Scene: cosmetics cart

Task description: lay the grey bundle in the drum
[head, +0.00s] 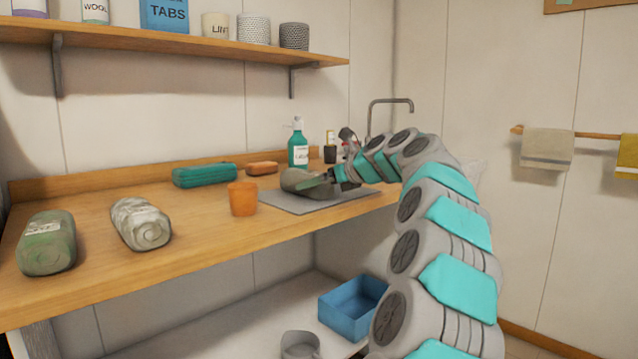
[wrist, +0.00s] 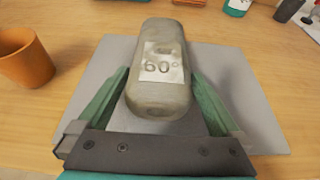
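A grey-olive bundle with a pale "60°" label (wrist: 160,68) fills the middle of the wrist view. It also shows on the grey mat in the head view (head: 297,179). My gripper (wrist: 160,82) has one green finger on each side of the bundle, with the tips close to its sides. I cannot tell whether the fingers press on it or stand slightly apart. In the head view my gripper (head: 335,178) is at the bundle's right end. A mottled grey-white bundle (head: 140,224) and a green bundle (head: 46,243) lie on the left of the counter. I cannot make out a drum.
An orange cup (head: 243,198) stands left of the mat (head: 350,199). A teal case (head: 204,175), an orange-brown block (head: 262,168) and a green pump bottle (head: 298,147) are behind. A blue bin (head: 345,314) and a grey pot (head: 300,345) sit below the counter.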

